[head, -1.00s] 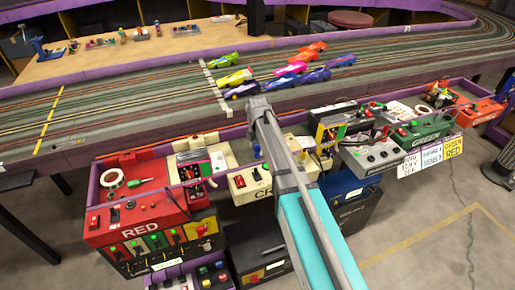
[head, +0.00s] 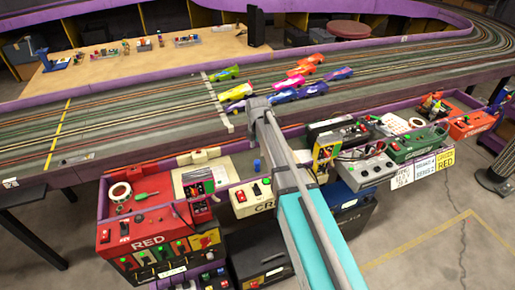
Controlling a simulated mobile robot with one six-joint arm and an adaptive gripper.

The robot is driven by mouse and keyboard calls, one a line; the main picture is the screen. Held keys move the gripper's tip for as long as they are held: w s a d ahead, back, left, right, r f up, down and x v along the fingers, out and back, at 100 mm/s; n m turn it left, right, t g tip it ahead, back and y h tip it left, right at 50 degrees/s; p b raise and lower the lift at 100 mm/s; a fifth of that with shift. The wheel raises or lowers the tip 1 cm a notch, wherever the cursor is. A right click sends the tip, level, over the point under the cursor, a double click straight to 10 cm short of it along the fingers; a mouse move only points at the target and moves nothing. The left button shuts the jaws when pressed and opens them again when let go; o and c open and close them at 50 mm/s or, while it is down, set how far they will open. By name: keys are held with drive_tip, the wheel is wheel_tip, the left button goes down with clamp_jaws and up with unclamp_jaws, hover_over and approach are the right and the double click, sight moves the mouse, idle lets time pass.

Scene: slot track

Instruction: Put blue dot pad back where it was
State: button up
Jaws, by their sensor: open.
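I cannot pick out a blue dot pad with certainty. A small blue object (head: 257,164) stands in the trackside tray, just left of my arm; it is too small to identify. My arm crosses the middle of the head view from the bottom, and its grey end part lies over the near edge of the track. My gripper's fingers do not show. My arm hides part of the tray behind it.
The slot track (head: 130,115) runs across the back, with several toy cars (head: 300,72) on it. The red control box (head: 147,240) is at the left of the tray, with a tape roll (head: 120,191) behind it. A green box (head: 415,143) stands at right.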

drive_tip(key=shift+r+p, duration=0.9)
drive_tip(key=shift+r, duration=0.3)
drive_tip(key=shift+s, duration=0.1)
drive_tip(key=shift+s+d+m, duration=0.35)
drive_tip(key=shift+s+m, duration=0.1)
drive_tip(key=shift+m, duration=0.05)
drive_tip(key=s+d+m, duration=0.6)
drive_tip(key=s+m, duration=0.4)
drive_tip(key=m, duration=0.2)
drive_tip(key=s+d+m, duration=0.6)
drive_tip(key=s+m, duration=0.5)
drive_tip(key=m, duration=0.1)
drive_tip(key=shift+s, duration=0.3)
drive_tip(key=shift+r, duration=0.1)
wheel_tip(320, 180, up, 10)
drive_tip(key=p, duration=0.9)
drive_tip(key=shift+f+p, duration=0.2)
drive_tip(key=shift+p, duration=0.2)
